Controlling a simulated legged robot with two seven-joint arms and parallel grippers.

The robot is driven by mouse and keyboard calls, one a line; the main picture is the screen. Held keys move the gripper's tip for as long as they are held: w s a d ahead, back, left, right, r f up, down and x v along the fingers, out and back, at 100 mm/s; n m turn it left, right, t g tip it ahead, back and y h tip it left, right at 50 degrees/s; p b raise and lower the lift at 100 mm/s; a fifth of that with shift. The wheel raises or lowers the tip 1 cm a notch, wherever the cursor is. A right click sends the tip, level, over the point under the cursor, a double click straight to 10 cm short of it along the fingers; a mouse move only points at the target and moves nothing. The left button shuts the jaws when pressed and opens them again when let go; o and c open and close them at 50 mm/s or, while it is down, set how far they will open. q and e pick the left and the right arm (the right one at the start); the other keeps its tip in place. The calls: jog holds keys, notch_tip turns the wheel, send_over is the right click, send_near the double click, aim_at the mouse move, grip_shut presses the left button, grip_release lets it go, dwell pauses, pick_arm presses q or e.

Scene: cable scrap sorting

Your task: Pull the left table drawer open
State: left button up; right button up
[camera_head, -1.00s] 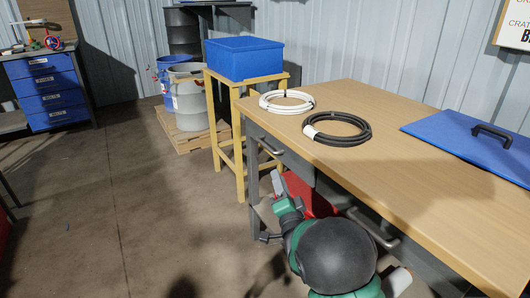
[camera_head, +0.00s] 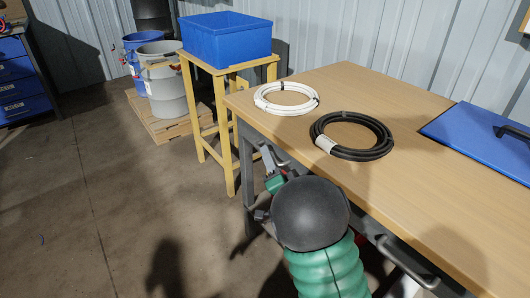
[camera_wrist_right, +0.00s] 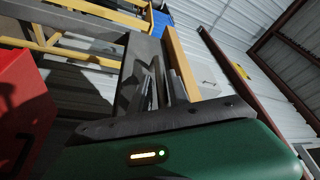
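The wooden-topped table (camera_head: 385,205) has a grey left drawer (camera_head: 258,138) under its near left corner. The drawer looks shut, and its handle (camera_head: 282,157) is partly covered by my right gripper. My right gripper (camera_head: 270,162) is at the drawer front, close to the handle; contact cannot be made out. The black ball-shaped joint of my right arm hides the area below. In the right wrist view the grey fingers (camera_wrist_right: 158,88) point at the grey table frame; their gap is unclear. My left gripper is not in view.
A white cable coil (camera_head: 286,97) and a black one (camera_head: 351,135) lie on the table, with a blue lid (camera_head: 475,135) at right. A blue bin (camera_head: 225,40) stands on a yellow stand (camera_head: 187,100) behind.

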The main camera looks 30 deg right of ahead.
jog(key=c, duration=0.5)
grip_shut()
jog(key=shift+f, duration=0.15)
dwell(0.7)
